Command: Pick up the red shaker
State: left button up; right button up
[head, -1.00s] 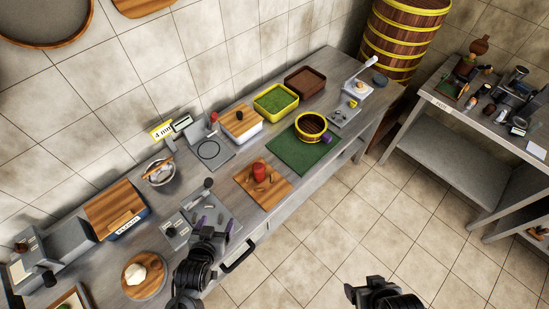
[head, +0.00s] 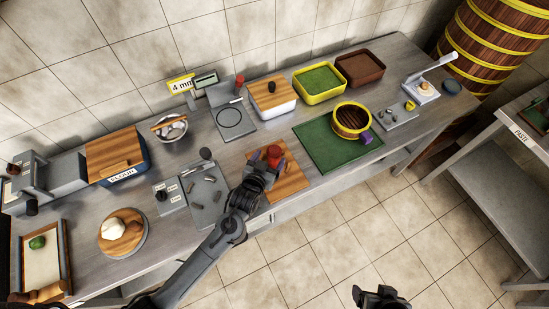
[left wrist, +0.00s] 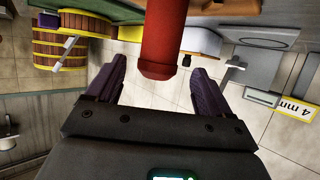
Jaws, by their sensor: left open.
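The red shaker (head: 275,152) stands on the wooden board (head: 291,179) at the middle of the counter, partly hidden by my left gripper (head: 264,168). In the left wrist view the red shaker (left wrist: 164,38) hangs down from the top of the picture, between the lines of my purple fingers (left wrist: 157,84). The fingers are open with a gap on both sides, and nothing is gripped. Whether the shaker's end is fully between the fingertips I cannot tell. My right gripper (head: 380,296) is at the bottom edge of the head view, away from the counter; its jaws are unclear.
A green mat (head: 318,151) with a yellow-rimmed steamer ring (head: 352,119) lies to the right. A grey plate (head: 207,202) with small pieces lies to the left. Behind are a lidded white box (head: 272,108) and a scale (head: 231,126).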

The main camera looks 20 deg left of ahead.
aim_at(277, 146)
pick_arm(q)
jog(key=shift+x, duration=3.3)
jog(key=shift+d+f, duration=0.1)
jog(key=shift+f, duration=0.05)
jog(key=c, duration=1.3)
jog(key=shift+r, duration=0.55)
jog(key=r, duration=0.3)
jog(key=shift+s+d+r, duration=0.15)
jog(key=shift+d+r, duration=0.05)
jog(key=shift+r, duration=0.05)
jog(key=s+d+r, duration=0.2)
jog(key=d, duration=0.1)
jog(key=s+d+r, duration=0.2)
jog(key=d, duration=0.1)
jog(key=s+d+r, duration=0.2)
jog(key=d, duration=0.1)
jog(key=shift+s+d+r+p, duration=0.1)
jog(key=shift+s+r+p, duration=0.15)
jog(key=shift+p, duration=0.05)
